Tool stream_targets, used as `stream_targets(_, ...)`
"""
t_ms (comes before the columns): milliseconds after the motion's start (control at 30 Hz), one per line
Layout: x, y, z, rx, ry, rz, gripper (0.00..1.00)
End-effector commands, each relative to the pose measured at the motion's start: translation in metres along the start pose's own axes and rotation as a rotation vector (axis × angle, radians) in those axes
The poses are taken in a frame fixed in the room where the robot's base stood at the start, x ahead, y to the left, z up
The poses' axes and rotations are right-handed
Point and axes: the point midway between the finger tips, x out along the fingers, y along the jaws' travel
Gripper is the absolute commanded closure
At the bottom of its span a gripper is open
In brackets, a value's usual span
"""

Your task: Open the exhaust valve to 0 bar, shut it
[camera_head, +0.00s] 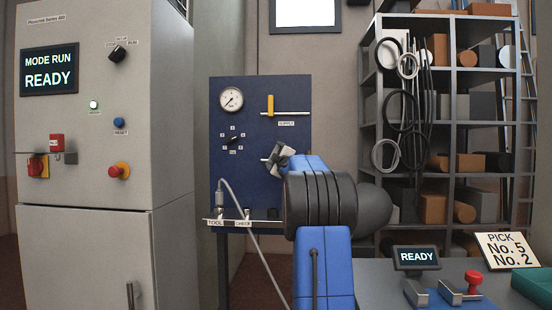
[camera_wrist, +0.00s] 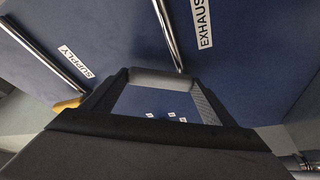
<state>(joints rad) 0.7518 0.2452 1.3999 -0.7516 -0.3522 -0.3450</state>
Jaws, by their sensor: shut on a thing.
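The blue valve panel (camera_head: 258,88) carries a round white pressure gauge (camera_head: 231,98); its scale is too small to read surely. The supply valve's yellow handle (camera_head: 270,105) stands upright across its pipe; its tip shows in the wrist view (camera_wrist: 66,105). The exhaust pipe (camera_wrist: 168,35) runs past the EXHAUST label (camera_wrist: 205,30) to a grey valve handle (camera_wrist: 163,79). My gripper (camera_head: 279,156) is at this handle, tilted, and shut on it; the handle lies between the fingers in the wrist view (camera_wrist: 160,92). My gripper and arm hide most of the exhaust valve in the head view.
A rotary knob (camera_head: 233,140) sits left of the valve. A grey cable (camera_head: 243,215) hangs from the panel's lower ledge. A control cabinet (camera_head: 85,180) reading MODE RUN READY stands left; a loaded shelf rack (camera_head: 449,130) and a desk (camera_head: 375,285) stand right.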

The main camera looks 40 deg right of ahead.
Motion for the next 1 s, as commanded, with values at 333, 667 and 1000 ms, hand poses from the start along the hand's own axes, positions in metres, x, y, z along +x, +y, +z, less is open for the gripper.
stream_targets(333, 0.003, 0.000, -0.007, -0.192, 0.000, -0.079, 0.61)
stream_targets(667, 0.005, -0.002, -0.013, -0.345, 0.001, -0.144, 0.61)
stream_targets(1000, 0.007, -0.003, -0.016, -0.441, 0.002, -0.185, 0.61)
